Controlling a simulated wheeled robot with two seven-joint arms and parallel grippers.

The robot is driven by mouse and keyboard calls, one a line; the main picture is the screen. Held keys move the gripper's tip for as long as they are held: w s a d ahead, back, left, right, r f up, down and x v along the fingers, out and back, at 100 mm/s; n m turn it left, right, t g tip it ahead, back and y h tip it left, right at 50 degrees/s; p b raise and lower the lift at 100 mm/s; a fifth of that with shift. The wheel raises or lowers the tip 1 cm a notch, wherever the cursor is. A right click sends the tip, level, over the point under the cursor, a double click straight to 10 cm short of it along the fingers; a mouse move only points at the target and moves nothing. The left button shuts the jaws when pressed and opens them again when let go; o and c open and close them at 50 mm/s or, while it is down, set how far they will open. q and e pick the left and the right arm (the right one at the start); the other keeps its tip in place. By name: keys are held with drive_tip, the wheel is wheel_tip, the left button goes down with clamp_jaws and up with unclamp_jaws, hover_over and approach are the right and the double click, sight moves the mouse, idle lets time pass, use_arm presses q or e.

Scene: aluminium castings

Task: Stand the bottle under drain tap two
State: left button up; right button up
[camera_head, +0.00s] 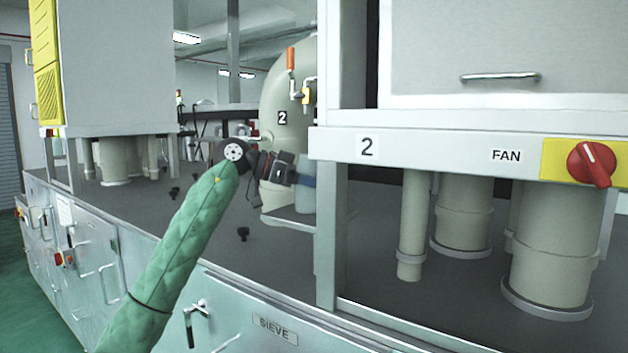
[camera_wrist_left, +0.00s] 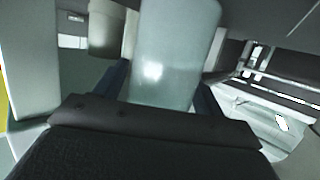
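A pale blue, translucent bottle (camera_head: 306,195) stands roughly upright beside the rounded tank marked 2 (camera_head: 282,95), partly hidden by my gripper and a cabinet post. Its base is close above or on a small grey shelf (camera_head: 288,218); I cannot tell whether it touches. My left gripper (camera_head: 294,172) reaches it from the left. In the left wrist view the bottle (camera_wrist_left: 172,60) fills the space between the two dark fingers (camera_wrist_left: 163,92), which meet both its sides. A tap with an orange handle (camera_head: 291,60) sits on the tank. My right gripper is out of view.
A cabinet frame (camera_head: 326,240), also marked 2, stands close right of the bottle. Thick beige pipes (camera_head: 552,250) stand behind its front rail. Small black knobs (camera_head: 243,233) stick up from the grey worktop (camera_head: 225,255). A red FAN switch (camera_head: 591,162) is at far right.

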use_arm(q)
drive_tip(key=shift+o, duration=0.3)
drive_tip(key=shift+r, duration=0.1)
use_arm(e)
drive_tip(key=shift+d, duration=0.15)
use_arm(q)
drive_tip(key=shift+a, duration=0.2)
drive_tip(key=b+v, duration=0.3)
drive_tip(key=v, duration=0.2)
drive_tip(key=shift+s+a+b, duration=0.1)
drive_tip(key=shift+a+b, duration=0.3)
drive_tip(key=shift+r+b+v, duration=0.1)
drive_tip(key=shift+b+v, duration=0.5)
drive_tip(key=shift+v, duration=0.9)
drive_tip(key=shift+r+b+v, duration=0.15)
drive_tip(key=shift+b+v, duration=0.4)
drive_tip(key=shift+v, duration=0.95)
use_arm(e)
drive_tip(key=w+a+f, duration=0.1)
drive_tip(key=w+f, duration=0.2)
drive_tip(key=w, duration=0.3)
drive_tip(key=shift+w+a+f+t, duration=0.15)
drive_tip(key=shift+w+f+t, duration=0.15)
use_arm(q)
drive_tip(key=shift+d, duration=0.1)
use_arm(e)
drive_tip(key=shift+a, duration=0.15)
